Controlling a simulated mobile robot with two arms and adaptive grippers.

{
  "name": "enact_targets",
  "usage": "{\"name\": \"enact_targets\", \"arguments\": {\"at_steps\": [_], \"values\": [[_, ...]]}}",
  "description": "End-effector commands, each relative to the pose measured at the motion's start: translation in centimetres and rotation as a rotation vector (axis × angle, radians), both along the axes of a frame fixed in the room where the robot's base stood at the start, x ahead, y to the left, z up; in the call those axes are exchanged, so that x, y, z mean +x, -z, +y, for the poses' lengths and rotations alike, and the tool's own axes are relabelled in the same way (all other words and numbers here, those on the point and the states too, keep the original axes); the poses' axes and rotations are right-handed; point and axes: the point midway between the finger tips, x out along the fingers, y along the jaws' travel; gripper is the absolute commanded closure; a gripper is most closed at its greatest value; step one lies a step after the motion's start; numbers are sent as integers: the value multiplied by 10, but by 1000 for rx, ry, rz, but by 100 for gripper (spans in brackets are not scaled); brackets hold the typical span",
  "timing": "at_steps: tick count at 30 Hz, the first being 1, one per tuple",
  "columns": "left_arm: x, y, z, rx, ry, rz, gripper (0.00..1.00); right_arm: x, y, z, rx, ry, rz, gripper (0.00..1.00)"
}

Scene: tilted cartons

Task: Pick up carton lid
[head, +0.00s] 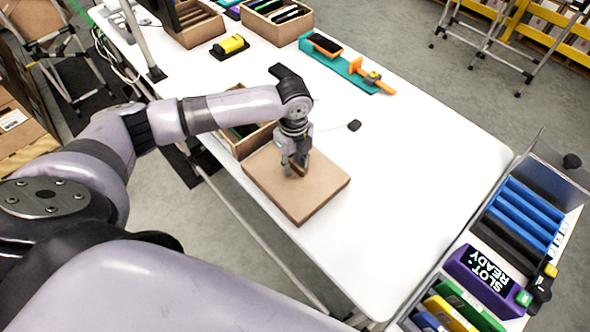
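The carton lid (315,200), a flat brown square panel, lies near the table's front edge in the head view. It is beside an open carton (233,148) and hides part of it. Dark and green contents show inside the carton. My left gripper (296,171) points down over the middle of the lid, with its fingertips at or very close to its surface. Whether the fingers are closed on any part of the lid cannot be made out. My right gripper is not in view.
The white table (400,200) is clear to the right of the lid. A small dark object (354,125) lies behind it. Further back are a yellow-and-black device (230,45), a teal tray (330,62) and open cartons. A rack with a "SLOT READY" box (488,275) stands at the right.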

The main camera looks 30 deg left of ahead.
Motion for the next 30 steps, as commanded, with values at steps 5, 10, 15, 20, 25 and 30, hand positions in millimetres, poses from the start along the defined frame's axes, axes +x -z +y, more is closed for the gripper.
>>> {"name": "enact_targets", "arguments": {"at_steps": [5,10,15,20,25,30], "values": [[0,0,0,0,0,0,81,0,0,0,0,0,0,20],[0,0,0,0,-1,0,92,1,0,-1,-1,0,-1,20],[0,-1,0,0,-1,0,100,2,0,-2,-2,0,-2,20],[0,-1,0,0,-1,0,100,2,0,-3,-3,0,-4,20],[0,-1,0,0,-1,0,100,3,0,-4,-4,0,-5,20],[0,-3,0,0,-1,-1,100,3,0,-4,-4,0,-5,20]]}}
